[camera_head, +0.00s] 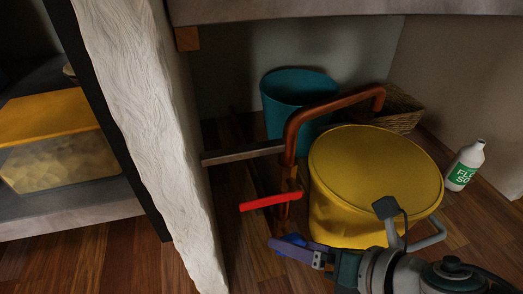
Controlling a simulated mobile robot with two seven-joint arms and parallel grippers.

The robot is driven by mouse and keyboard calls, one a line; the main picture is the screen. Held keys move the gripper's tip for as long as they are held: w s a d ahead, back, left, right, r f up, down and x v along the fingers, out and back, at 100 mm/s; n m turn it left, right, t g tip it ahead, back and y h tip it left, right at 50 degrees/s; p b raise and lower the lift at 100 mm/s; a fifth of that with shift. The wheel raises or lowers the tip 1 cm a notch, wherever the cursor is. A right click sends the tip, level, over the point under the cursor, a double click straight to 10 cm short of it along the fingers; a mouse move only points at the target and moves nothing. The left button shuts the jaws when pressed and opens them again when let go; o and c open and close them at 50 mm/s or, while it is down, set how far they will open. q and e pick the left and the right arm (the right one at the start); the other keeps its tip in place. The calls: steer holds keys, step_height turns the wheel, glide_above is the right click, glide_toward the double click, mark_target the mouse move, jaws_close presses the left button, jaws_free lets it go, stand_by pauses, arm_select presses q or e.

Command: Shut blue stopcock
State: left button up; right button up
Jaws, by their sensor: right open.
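A copper pipe (333,107) bends over and comes down at the left of a yellow tub. A red lever (268,202) sticks out to the left from its vertical run. Lower down is a small blue part (293,239), which looks like the blue stopcock's handle; it is mostly hidden by my right gripper. My right gripper (284,246) comes in from the lower right with its fingers pointing left, at the blue part. It is open; I cannot tell whether it touches the blue part. My left gripper is not in view.
The yellow lidded tub (375,170) stands close behind my right gripper. A teal bucket (285,92), a wicker basket (402,112) and a white bottle (465,165) stand farther back and right. A rough white wall (140,110) bounds the left; a yellow-lidded box (55,118) lies beyond it.

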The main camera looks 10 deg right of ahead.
arm_select(q)
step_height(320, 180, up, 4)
steer(key=p, duration=0.3)
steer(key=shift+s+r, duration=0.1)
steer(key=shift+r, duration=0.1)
arm_select(e)
steer(key=v, duration=0.7)
steer(key=shift+s+d+r, duration=0.2)
steer(key=shift+s, duration=0.05)
steer(key=a+r+n+h+p, duration=0.1)
steer(key=a+n+h+p, duration=0.2)
steer(key=a+h, duration=0.2)
steer(key=b+x, duration=0.2)
steer(key=x, duration=0.1)
steer(key=b+x, duration=0.3)
steer(key=d+b+x, duration=0.1)
steer(key=b+x, duration=0.2)
steer(key=shift+w+f, duration=0.2)
steer(key=shift+f, duration=0.15)
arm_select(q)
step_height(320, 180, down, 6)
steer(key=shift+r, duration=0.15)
arm_select(e)
steer(key=shift+c, duration=0.3)
